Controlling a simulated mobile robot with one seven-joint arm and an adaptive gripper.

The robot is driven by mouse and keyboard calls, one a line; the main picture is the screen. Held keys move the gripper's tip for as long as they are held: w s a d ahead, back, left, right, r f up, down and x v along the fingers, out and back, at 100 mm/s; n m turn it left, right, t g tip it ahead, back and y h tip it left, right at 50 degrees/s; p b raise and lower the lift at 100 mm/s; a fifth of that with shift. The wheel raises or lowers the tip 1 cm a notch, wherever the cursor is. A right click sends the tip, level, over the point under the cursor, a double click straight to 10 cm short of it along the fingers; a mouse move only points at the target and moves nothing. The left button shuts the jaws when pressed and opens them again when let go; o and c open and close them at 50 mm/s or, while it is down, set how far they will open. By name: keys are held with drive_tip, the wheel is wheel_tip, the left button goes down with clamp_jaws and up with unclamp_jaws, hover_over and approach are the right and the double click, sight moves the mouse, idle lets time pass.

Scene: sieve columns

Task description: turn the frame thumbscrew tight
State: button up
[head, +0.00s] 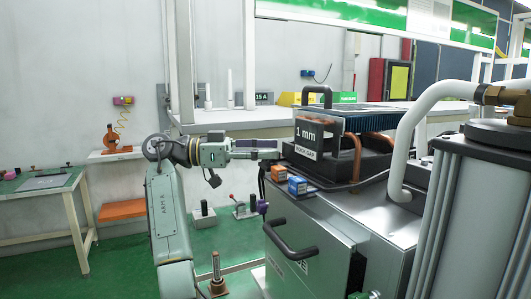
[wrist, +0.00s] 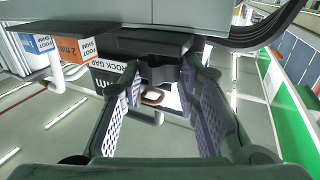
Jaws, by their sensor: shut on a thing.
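My gripper (wrist: 160,82) reaches in among the machine parts in the wrist view, its two lattice-padded fingers either side of a dark piece (wrist: 156,75). It is shut on this piece, which I take to be the frame thumbscrew; its shape is mostly hidden by the fingers and the dark body above. In the head view my gripper (head: 264,170) is at the left edge of the metal cabinet, beside the block marked 1 mm (head: 309,134). The thumbscrew cannot be made out there. How tight it sits cannot be told.
Orange (head: 279,173) and blue (head: 297,185) small boxes sit on the cabinet (head: 340,215) close to my gripper. A black handle (head: 292,242) juts from its front. A thick white hose (head: 405,135) and a grey cylinder (head: 470,200) stand to the right.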

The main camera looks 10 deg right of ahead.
drive_tip(key=shift+w+m+g+y, duration=0.1)
drive_tip(key=shift+m+g+y, duration=0.4)
drive_tip(key=shift+m+g, duration=0.65)
drive_tip(key=shift+d+m+g+y, duration=0.1)
drive_tip(key=shift+m+g+y, duration=0.2)
drive_tip(key=shift+g, duration=0.65)
drive_tip(key=o, duration=1.2)
drive_tip(key=shift+c, duration=0.2)
drive_tip(key=shift+t, duration=0.4)
